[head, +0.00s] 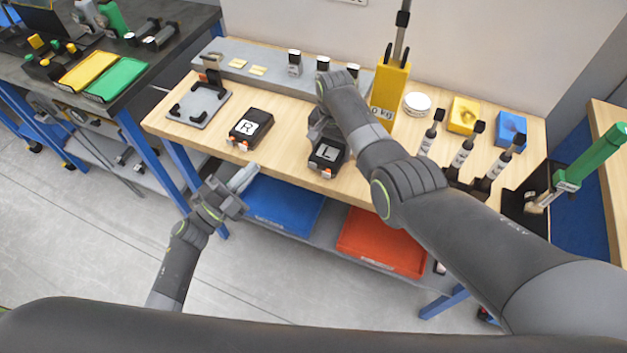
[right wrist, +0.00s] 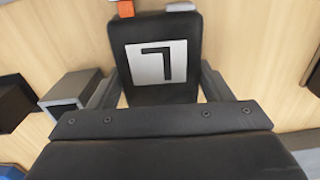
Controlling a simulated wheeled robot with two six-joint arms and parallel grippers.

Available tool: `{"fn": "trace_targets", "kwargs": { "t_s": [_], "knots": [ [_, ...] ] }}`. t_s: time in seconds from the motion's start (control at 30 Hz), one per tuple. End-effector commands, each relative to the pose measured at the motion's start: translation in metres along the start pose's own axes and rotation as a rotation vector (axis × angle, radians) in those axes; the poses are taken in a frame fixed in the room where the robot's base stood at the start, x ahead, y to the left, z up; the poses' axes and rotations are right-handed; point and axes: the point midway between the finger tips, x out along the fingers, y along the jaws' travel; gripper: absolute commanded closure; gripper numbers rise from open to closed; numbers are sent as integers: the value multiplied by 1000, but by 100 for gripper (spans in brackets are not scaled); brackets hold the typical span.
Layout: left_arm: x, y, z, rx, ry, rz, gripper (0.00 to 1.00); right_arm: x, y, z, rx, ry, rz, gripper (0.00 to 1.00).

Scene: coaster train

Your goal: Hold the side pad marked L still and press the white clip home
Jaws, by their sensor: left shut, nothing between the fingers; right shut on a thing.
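The side pad marked L (head: 327,155) is a black block with a white L label, lying near the front edge of the wooden bench. My right gripper (head: 326,140) is shut on it, and the right wrist view shows a finger along each side of the pad (right wrist: 168,88). A white clip (right wrist: 181,7) and an orange piece (right wrist: 125,9) show at the pad's end in that view, cut by the frame. How deep the clip sits I cannot tell. My left gripper (head: 247,174) is shut and empty, in front of the bench edge, left of the pad and apart from it.
A black pad marked R (head: 250,127) lies left of the L pad. A grey plate with black corners (head: 198,106) is further left. A yellow weight holder (head: 390,88) stands behind. Blue (head: 285,203) and red (head: 380,247) trays sit below the bench top.

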Motion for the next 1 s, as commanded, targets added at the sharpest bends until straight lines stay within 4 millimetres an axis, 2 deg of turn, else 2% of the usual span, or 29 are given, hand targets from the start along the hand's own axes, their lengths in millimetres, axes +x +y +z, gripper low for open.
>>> {"fn": "trace_targets", "kwargs": {
  "t_s": [0.2, 0.4, 0.67, 1.0],
  "knots": [
    [-12, 36, -29, 162, 238, 206, 100, 0, 0, 0, 0, 1, -1, 61],
    [-27, 60, -42, 230, 368, 335, 100, -1, 0, 0, 0, 1, -1, 61],
    [-32, 67, -44, 247, 406, 375, 100, -1, 0, 0, 0, 1, -1, 61],
    [-26, 69, -47, 245, 405, 371, 100, -1, 0, 0, 0, 1, -1, 61]
  ]
}}
